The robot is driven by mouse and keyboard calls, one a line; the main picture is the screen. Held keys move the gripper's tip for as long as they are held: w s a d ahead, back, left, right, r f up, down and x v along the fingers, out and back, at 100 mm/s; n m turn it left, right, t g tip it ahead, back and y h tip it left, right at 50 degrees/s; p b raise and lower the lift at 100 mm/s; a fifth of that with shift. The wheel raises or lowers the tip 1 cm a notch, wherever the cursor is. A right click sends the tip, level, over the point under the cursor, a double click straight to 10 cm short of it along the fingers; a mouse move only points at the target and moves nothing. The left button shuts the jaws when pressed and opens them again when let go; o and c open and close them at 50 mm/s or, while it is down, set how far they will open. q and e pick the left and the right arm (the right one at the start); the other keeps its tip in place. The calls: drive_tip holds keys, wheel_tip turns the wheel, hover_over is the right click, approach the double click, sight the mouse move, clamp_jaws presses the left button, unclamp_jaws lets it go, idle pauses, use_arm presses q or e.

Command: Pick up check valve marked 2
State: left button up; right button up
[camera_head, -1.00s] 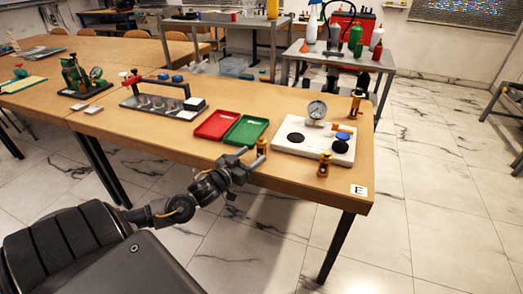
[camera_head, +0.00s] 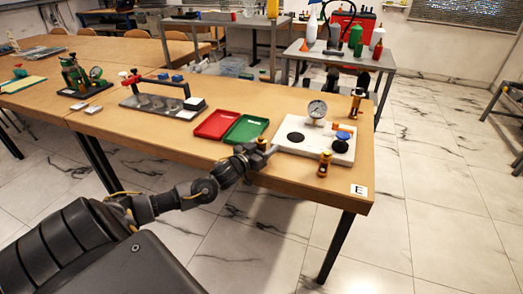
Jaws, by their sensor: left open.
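Several small brass-and-black valves stand on the wooden table; I cannot read their marks, so I cannot tell which is number 2. One valve (camera_head: 261,143) is at the left edge of the white gauge board, partly hidden by my left gripper (camera_head: 262,151). A second valve (camera_head: 324,164) stands upright at the board's front edge, and a third (camera_head: 356,103) stands behind the board. My left gripper is open, low over the table's front side, with its fingers close around or beside the first valve; I cannot tell whether they touch it. My right gripper is not in view.
The white board (camera_head: 292,149) carries a round gauge (camera_head: 317,109) and dark and blue discs. A red tray (camera_head: 217,124) and a green tray (camera_head: 246,129) lie left of it. A grey rack (camera_head: 163,106) stands farther left.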

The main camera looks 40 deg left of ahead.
use_arm(q)
drive_tip(key=shift+c, duration=0.3)
drive_tip(key=c, duration=1.1)
drive_tip(key=shift+r, duration=0.3)
wheel_tip(320, 180, up, 10)
drive_tip(key=shift+f+p, duration=0.25)
drive_tip(key=shift+p, duration=0.35)
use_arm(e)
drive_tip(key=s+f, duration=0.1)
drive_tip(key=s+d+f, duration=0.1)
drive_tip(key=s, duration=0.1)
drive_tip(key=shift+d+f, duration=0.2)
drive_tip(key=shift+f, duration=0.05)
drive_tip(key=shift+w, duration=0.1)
